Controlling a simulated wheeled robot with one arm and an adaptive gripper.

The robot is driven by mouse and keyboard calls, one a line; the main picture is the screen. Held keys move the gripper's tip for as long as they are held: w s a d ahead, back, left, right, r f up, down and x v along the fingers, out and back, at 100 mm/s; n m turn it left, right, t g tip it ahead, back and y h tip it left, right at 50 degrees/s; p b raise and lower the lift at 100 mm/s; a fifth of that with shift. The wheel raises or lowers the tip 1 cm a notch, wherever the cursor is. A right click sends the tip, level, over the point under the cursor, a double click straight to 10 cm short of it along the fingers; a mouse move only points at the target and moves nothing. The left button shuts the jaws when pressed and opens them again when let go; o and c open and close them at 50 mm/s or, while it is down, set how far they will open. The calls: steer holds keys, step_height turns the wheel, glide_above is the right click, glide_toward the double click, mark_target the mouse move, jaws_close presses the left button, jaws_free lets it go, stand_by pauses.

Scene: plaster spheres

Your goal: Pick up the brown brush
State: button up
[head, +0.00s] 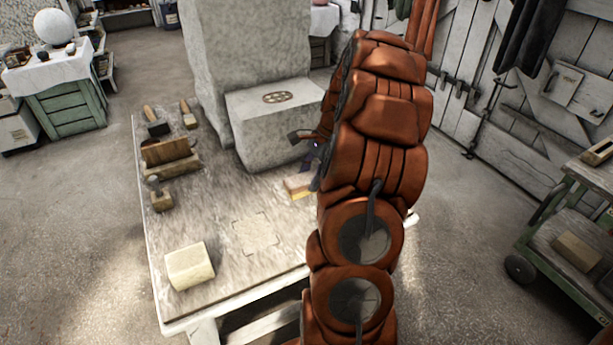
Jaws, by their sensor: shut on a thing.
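The brown brush (298,183) is a small block with a brown top and a yellowish lower edge. It is at the table's right-hand part, just in front of the grey stone block. My gripper (311,168) is mostly hidden behind my orange arm; only dark parts of it show, right beside the brush. It is shut on the brush. The brush's right end is hidden, and I cannot tell whether it touches the tabletop.
The worktable (220,262) carries a large stepped stone block (275,125), a pale block (189,266), a wooden holder (171,155) and several hand tools at left. A cart (565,235) stands at right. The table's front middle is clear.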

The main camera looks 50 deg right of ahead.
steer(key=s+a, duration=0.1)
steer(key=s, duration=0.3)
steer(key=s+a+r, duration=0.1)
steer(key=s, duration=0.4)
steer(key=s+a, duration=0.1)
steer(key=s, duration=0.4)
steer(key=shift+r+p, duration=0.2)
steer(key=shift+p, duration=0.2)
steer(key=o, duration=0.6)
steer(key=c, duration=0.4)
